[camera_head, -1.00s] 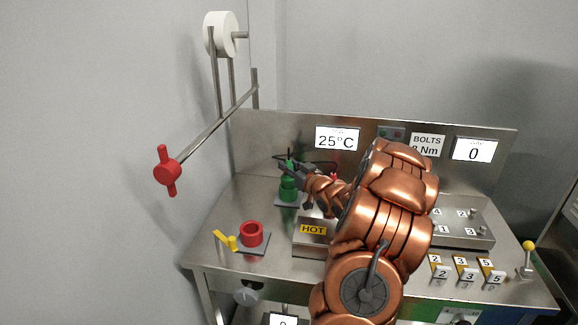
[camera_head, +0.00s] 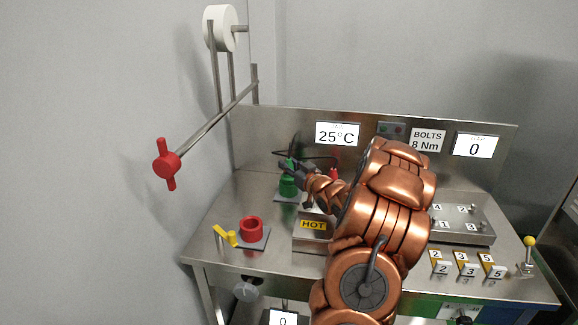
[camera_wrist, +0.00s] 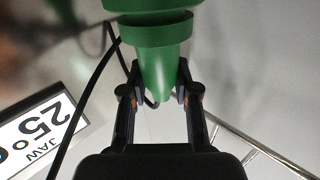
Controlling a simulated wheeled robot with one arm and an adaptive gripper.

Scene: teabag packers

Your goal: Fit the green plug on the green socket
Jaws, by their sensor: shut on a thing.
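The green plug (camera_wrist: 157,65) is between the two fingers of my gripper (camera_wrist: 160,95) in the wrist view, and the fingers are shut on it. A black cable runs beside it. In the head view my gripper (camera_head: 290,168) is at the back left of the bench, over the green socket (camera_head: 289,187), which stands on a grey plate (camera_head: 283,198). The plug is mostly hidden there by the gripper, with a bit of green showing above the fingers. It appears right over or on the socket; I cannot tell whether it is seated.
A red socket (camera_head: 251,229) with a yellow lever (camera_head: 226,236) stands at the front left. A red plug (camera_head: 333,174) is behind my arm. A box marked HOT (camera_head: 313,225) is right of the red socket. A rail with a red handle (camera_head: 167,165) rises at left.

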